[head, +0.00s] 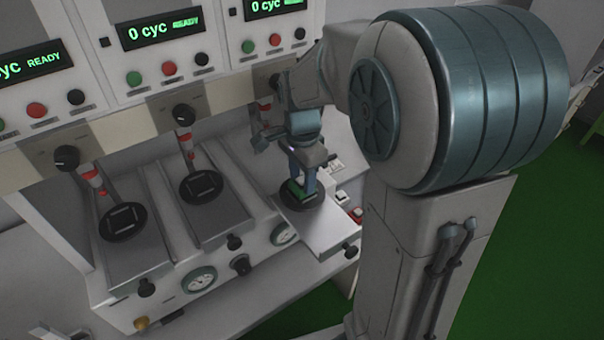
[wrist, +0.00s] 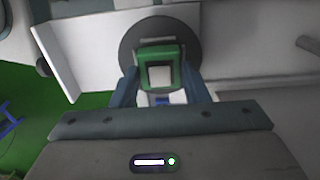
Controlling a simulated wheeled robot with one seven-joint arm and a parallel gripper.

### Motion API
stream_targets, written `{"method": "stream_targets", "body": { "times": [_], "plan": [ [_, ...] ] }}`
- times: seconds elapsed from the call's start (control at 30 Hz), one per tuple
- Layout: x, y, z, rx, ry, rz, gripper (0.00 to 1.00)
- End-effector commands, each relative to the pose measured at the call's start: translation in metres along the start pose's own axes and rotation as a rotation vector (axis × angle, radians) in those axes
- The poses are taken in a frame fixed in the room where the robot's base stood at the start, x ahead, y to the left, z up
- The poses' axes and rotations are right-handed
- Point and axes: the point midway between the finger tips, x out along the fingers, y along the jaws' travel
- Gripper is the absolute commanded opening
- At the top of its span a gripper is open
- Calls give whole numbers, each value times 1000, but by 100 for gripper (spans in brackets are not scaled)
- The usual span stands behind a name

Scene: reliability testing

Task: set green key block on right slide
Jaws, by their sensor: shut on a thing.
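The green key block (head: 298,191) is between the fingers of my gripper (head: 302,180), over the round black pad (head: 318,203) of the right slide (head: 330,228). In the wrist view the green block (wrist: 160,70), with a pale square top, sits between the two blue fingers of my gripper (wrist: 160,90). The dark round pad (wrist: 133,45) shows around and behind it. My gripper is shut on the block. Whether the block touches the pad or is just above it, I cannot tell.
The middle slide (head: 217,218) and left slide (head: 135,252) have round black pads with square outlines and no block. Red-tipped plungers (head: 186,140) stand behind them. Control panels with displays (head: 165,30) rise at the back. Gauges (head: 200,279) and knobs line the front.

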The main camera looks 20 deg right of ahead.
Motion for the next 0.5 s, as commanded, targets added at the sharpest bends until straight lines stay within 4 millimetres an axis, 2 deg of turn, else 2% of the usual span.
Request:
{"method": "stream_targets", "body": {
  "times": [0.37,0.4,0.47,0.5],
  "plan": [
    [5,0,0,0,1,-2,17],
    [6,0,0,0,1,-2,44],
    [5,0,0,-1,1,-2,61],
    [5,0,0,0,1,-2,63]
  ]
}}
